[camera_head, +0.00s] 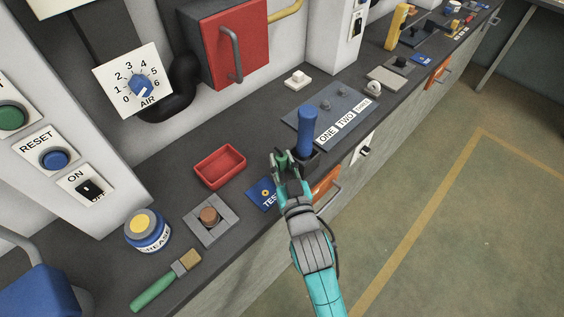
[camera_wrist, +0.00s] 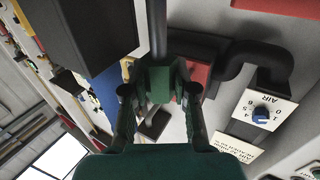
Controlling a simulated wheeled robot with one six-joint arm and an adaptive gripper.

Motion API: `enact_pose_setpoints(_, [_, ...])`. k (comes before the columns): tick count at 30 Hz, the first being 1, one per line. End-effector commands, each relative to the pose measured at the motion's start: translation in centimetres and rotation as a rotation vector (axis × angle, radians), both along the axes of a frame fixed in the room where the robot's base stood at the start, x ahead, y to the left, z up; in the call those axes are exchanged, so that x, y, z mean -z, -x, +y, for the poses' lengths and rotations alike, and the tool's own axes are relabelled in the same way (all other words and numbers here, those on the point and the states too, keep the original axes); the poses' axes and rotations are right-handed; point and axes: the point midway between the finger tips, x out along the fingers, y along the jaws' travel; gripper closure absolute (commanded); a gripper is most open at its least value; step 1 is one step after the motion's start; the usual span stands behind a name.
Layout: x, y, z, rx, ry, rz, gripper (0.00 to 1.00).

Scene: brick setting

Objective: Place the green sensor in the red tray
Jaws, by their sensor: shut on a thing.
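The green sensor (camera_head: 282,157) is between the fingertips of my gripper (camera_head: 284,163) in the head view, above the counter beside the blue upright handle. In the wrist view, my gripper (camera_wrist: 160,93) is shut on the sensor (camera_wrist: 160,80), with one finger on each side. The red tray (camera_head: 241,157) lies on the counter to the left of my gripper, apart from it. It looks empty. The fingers hide part of the sensor.
A blue upright handle (camera_head: 307,130) stands close to my gripper's right. A blue test card (camera_head: 262,194) lies below it. A button block (camera_head: 211,220), grease tin (camera_head: 148,230) and brush (camera_head: 165,282) are nearer. A red cabinet (camera_head: 222,42) hangs behind the counter.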

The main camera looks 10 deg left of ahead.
Motion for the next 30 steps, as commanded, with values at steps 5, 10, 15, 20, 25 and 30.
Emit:
enact_pose_setpoints(5, [0.6, 0.0, 0.0, 0.000, -0.001, -0.002, 1.00])
enact_pose_setpoints(10, [0.6, 0.0, 0.0, 0.000, -0.001, -0.002, 1.00])
enact_pose_setpoints(15, [0.8, 0.0, 0.0, 0.000, 0.000, -0.001, 0.63])
enact_pose_setpoints(20, [0.8, 0.0, 0.0, 0.000, 0.000, -0.001, 0.62])
enact_pose_setpoints(25, [0.7, 0.0, 0.0, 0.000, 0.000, -0.001, 0.62])
enact_pose_setpoints(30, [0.6, 1.1, -0.4, -0.001, 0.000, 0.000, 0.62])
